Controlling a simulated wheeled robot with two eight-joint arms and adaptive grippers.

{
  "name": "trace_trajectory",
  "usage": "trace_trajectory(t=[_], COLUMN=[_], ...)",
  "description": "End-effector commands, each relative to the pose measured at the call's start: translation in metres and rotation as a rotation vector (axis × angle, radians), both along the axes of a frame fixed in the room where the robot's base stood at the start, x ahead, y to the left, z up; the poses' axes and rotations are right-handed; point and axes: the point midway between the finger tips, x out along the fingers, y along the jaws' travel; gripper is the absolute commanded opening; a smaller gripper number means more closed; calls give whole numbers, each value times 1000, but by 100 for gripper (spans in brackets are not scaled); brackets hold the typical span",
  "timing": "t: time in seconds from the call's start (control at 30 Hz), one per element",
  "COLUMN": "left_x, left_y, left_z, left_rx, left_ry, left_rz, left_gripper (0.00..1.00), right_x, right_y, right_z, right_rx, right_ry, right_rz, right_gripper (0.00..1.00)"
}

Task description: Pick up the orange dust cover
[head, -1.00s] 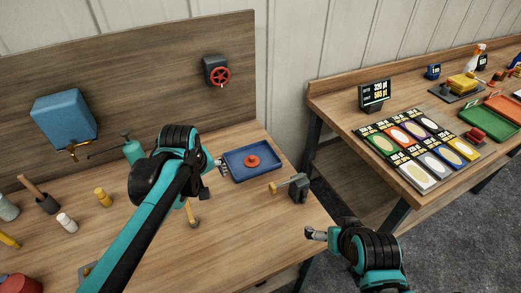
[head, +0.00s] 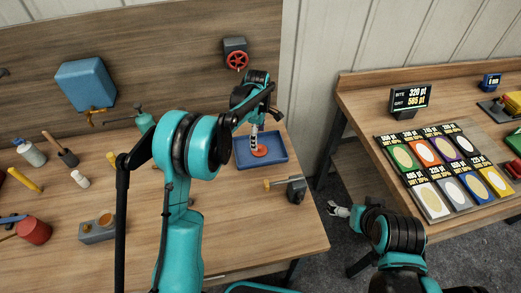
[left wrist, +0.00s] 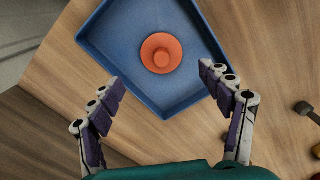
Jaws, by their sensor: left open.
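The orange dust cover (head: 260,151) is a round disc with a raised knob, lying in a blue tray (head: 276,160) on the wooden bench. In the left wrist view the cover (left wrist: 161,54) sits near the tray's middle, and the tray's rim (left wrist: 88,48) surrounds it. My left gripper (head: 255,143) is above the tray, its fingers in front of part of the cover in the head view. In the left wrist view the left gripper (left wrist: 160,76) has its fingers spread wide and empty, with the cover ahead between and beyond the tips. My right gripper (head: 338,210) is off the bench's right side; its fingers are too small to judge.
A red valve wheel (head: 237,61) and a blue tank (head: 86,84) are on the back panel. A second bench holds colour sample cards (head: 440,165).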

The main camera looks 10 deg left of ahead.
Motion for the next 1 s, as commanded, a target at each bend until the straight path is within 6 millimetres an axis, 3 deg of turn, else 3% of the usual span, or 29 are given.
trace_trajectory(t=[0.33, 0.6, 0.8, 1.0], left_x=[-5, -5, -5, -5], left_y=[-9, -9, -9, -9], left_z=[-47, -51, -51, -52], left_rx=[0, 0, 0, 0], left_ry=[-1, -1, -1, -1], left_rz=[0, -1, -2, -2], left_gripper=[79, 79, 33, 20], right_x=[0, 0, 0, 0], right_y=[0, 0, 0, 0], right_z=[-21, -20, -20, -21], right_rx=[0, 0, 0, 0], right_ry=[0, 0, 0, 0], right_rz=[0, 0, 0, 0], right_gripper=[100, 100, 100, 100])
